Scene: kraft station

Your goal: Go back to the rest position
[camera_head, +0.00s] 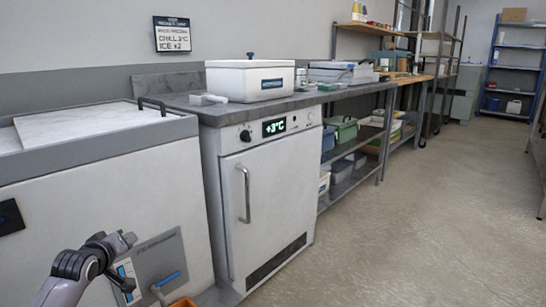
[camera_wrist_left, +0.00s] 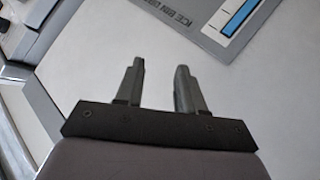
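My left gripper (camera_wrist_left: 157,78) shows in the left wrist view with its two dark fingers apart and nothing between them. Behind the fingers is the pale front of a cabinet. A grey panel (camera_wrist_left: 208,15) with a blue and white strip, partly lettered "ICE BIN", is beyond them at the upper right. In the head view, my left arm comes in at the lower left, in front of the white ice bin (camera_head: 100,180). My right arm and gripper are not in view.
A white under-counter fridge (camera_head: 275,200) reading +3°C stands right of the bin. A white cool box (camera_head: 245,82) with a blue label and a small scoop-like item (camera_head: 208,99) are on the counter. An orange thing (camera_head: 183,302) shows low down. The floor at right is clear.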

